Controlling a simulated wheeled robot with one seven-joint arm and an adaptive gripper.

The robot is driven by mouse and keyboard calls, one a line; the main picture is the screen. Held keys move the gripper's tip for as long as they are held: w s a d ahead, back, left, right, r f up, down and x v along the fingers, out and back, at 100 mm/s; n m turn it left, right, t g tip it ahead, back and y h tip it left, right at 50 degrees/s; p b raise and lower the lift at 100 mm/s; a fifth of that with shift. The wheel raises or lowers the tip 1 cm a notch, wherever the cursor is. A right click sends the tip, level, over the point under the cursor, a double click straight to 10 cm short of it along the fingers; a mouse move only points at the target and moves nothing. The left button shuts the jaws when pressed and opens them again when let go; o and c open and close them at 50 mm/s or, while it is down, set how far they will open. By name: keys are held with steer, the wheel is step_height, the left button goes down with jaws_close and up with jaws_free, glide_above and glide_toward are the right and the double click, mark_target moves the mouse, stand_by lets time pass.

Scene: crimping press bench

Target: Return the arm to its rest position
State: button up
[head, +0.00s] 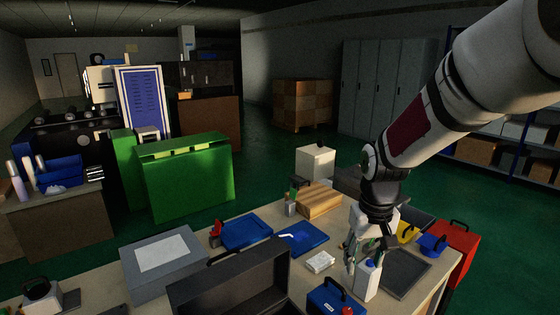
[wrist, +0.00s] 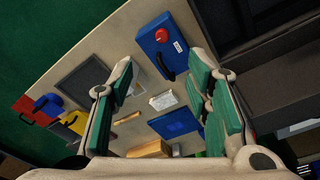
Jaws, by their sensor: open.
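My arm reaches in from the upper right of the head view, with the wrist pointing down over the bench. My gripper (head: 358,270) is above the front right part of the bench. In the wrist view, the two green-padded fingers of my gripper (wrist: 163,80) stand wide apart. Nothing is held between them. A small white stack (head: 320,262) lies on the bench left of the gripper; it also shows between the fingers in the wrist view (wrist: 164,100). A blue box with a black handle (head: 330,301) stands close to the gripper, and it shows beyond the fingers in the wrist view (wrist: 164,48).
An open dark case (head: 215,285) rises at the front. A dark tray (head: 407,272) and red (head: 461,247), yellow and blue containers are at the right. A wooden block (head: 319,200) and blue trays (head: 302,238) lie behind. Green floor (head: 270,165) is clear beyond the bench.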

steer(key=s+r+t, duration=0.2)
steer(key=s+r, duration=0.5)
steer(key=s, duration=0.4)
steer(key=s+r+t, duration=0.2)
steer(key=s+r, duration=0.4)
steer(key=s, duration=0.6)
steer(key=shift+r+m, duration=0.3)
steer(key=shift+r, duration=0.1)
